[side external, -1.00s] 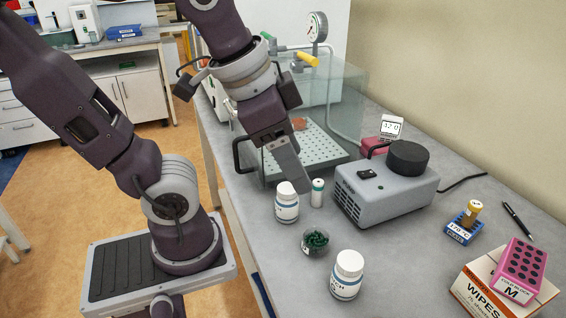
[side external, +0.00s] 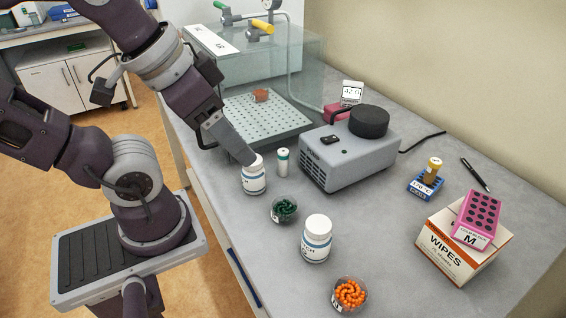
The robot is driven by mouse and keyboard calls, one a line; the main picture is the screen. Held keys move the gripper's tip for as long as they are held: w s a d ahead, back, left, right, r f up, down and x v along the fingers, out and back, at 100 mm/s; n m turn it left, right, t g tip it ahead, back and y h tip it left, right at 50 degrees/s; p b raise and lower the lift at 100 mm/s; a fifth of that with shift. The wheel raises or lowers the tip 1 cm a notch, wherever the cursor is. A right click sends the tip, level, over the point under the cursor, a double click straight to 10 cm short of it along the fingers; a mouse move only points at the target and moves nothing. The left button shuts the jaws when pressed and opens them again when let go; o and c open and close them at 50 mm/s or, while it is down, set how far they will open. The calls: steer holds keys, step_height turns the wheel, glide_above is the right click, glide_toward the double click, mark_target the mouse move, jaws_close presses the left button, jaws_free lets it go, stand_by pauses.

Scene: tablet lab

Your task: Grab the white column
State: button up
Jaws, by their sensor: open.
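A grey device with a black knob (side external: 350,152) stands right of the column. A glass chamber (side external: 290,65) is behind. In front are a cup of green pieces (side external: 284,211), another white bottle (side external: 317,240) and a cup of orange pieces (side external: 350,295). A wipes box (side external: 455,246) is at right.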

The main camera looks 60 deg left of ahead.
steer(key=c, duration=0.3)
